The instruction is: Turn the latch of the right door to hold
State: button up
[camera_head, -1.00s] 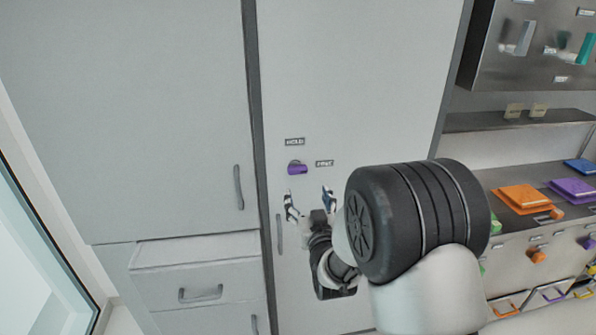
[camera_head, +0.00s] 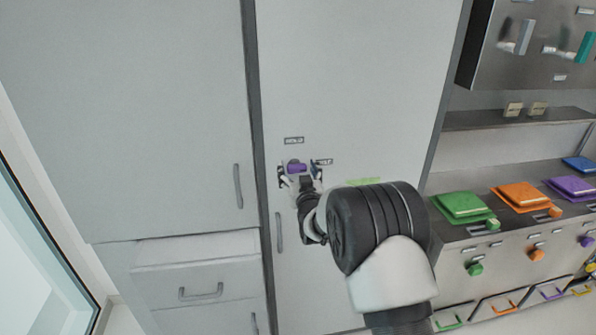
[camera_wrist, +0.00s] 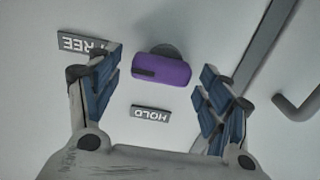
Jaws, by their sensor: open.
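The latch is a purple knob (camera_head: 297,168) on the right door (camera_head: 350,80). In the wrist view the purple latch (camera_wrist: 162,71) lies crosswise, with a dark mark at one end. A HOLD label (camera_head: 294,141) is above it and a FREE label (camera_head: 322,161), partly covered by a finger, is to its right.
A vertical door handle (camera_head: 279,232) is below the latch. The left door's handle (camera_head: 238,187) and a slightly open drawer (camera_head: 200,250) are to the left. A counter with coloured blocks (camera_head: 464,207) is at the right. The door around the latch is flat and clear.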

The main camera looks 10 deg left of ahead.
jog(key=shift+c, duration=0.4)
jog(key=c, duration=1)
jog(key=shift+o, duration=0.2)
jog(key=shift+f+n+b, duration=0.1)
jog(key=shift+n+b, duration=0.2)
jog(key=shift+b, duration=0.2)
jog(key=n+b, duration=0.2)
jog(key=b, duration=0.2)
jog(key=shift+f, duration=0.1)
jog(key=n+b, duration=0.5)
jog(key=n, duration=0.1)
jog(key=shift+s+a+b, duration=0.1)
jog(key=shift+a+b, duration=0.15)
jog(key=shift+b, duration=0.15)
jog(key=n+b, duration=0.3)
jog(key=n, duration=0.1)
jog(key=shift+a, duration=0.1)
jog(key=n+b, duration=0.2)
jog(key=n, duration=0.3)
jog(key=shift+a, duration=0.1)
jog(key=shift+n, duration=0.3)
